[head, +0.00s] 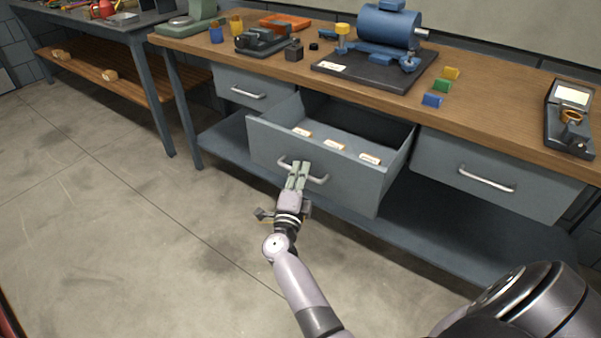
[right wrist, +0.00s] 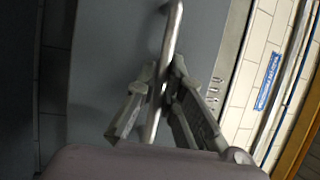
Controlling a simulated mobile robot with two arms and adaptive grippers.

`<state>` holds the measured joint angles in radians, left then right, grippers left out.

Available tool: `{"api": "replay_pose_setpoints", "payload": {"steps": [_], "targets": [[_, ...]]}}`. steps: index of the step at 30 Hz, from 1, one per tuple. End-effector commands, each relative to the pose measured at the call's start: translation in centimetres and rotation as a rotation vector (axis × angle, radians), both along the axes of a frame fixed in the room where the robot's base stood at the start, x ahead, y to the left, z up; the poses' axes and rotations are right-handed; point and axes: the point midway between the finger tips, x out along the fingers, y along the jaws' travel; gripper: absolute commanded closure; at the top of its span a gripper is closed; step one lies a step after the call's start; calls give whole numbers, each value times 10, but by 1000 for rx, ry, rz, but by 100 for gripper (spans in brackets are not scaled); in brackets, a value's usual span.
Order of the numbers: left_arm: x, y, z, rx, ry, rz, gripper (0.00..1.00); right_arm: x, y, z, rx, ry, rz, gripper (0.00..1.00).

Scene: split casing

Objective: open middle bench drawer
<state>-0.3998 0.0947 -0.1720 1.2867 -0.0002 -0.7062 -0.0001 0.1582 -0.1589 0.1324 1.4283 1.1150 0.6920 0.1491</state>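The middle bench drawer (head: 315,176) is grey and pulled well out from under the wooden workbench, with its inside showing. Its curved metal handle (head: 319,180) is on the front panel. My right gripper (head: 299,171) is at the handle, its fingers close together over the bar. In the right wrist view, the handle bar (right wrist: 172,35) runs between the two fingers (right wrist: 166,88), which close on it from both sides. Three small pale-labelled items (head: 335,145) show inside the drawer. My left gripper is not in view.
The left drawer (head: 240,88) and right drawer (head: 490,182) are shut. The bench top (head: 480,117) holds a blue motor (head: 385,27) on a dark plate, small coloured blocks and a meter-like device (head: 568,120). A lower shelf (head: 440,235) runs under the drawers. The floor in front is clear.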

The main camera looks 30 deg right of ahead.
Motion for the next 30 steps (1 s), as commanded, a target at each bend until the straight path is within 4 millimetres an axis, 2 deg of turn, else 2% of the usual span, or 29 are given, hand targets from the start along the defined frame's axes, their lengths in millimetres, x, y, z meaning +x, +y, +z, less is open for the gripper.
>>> {"api": "replay_pose_setpoints", "payload": {"steps": [4,16,30], "targets": [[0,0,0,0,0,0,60,0,0,-1,0,1,0,82],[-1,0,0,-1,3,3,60,-5,4,-2,1,1,0,82],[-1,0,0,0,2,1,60,-50,53,-15,5,4,4,82]]}}
